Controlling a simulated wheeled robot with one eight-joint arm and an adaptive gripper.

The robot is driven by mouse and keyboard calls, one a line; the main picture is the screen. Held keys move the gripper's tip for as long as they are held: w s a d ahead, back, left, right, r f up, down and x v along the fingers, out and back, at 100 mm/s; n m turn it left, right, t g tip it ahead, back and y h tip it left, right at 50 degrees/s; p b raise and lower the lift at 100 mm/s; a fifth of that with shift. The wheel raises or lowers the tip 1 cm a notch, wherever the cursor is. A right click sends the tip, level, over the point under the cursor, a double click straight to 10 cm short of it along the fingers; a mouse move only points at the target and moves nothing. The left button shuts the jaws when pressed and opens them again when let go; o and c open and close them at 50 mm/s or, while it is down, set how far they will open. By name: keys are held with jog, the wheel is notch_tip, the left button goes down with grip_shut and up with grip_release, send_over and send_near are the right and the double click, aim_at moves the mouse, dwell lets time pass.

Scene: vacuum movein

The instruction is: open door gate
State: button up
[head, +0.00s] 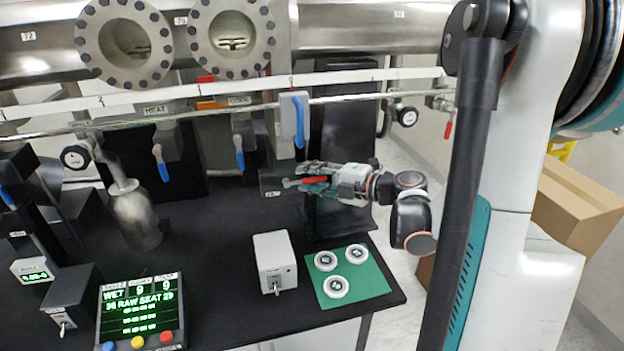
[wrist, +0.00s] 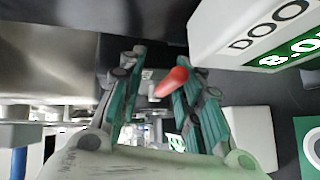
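A red-tipped handle (head: 315,181) shows at my gripper's fingers in the head view, in front of a dark upright housing. In the wrist view the red tip (wrist: 172,82) on its pale stem lies between the two green-grey fingers, closer to the right one. My gripper (head: 305,178), in the wrist view (wrist: 160,85), is open around the handle, with a gap at the left finger. Whether the right finger touches it I cannot tell. A pale box (wrist: 240,30) lettered "DOO", with a green display, is at the upper right of the wrist view. The gate itself is not clearly seen.
A white box with a switch (head: 274,258) stands on the black table left of a green mat (head: 375,282) bearing three white discs. Pipes with blue-handled valves (head: 299,122) run behind and above my gripper. A screen panel (head: 140,315) stands at the front left.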

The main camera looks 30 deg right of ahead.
jog(key=shift+f, duration=0.1)
jog(key=shift+s+d, duration=0.1)
jog(key=shift+s, duration=0.1)
jog(key=v, duration=1.1)
jog(key=shift+s, duration=0.25)
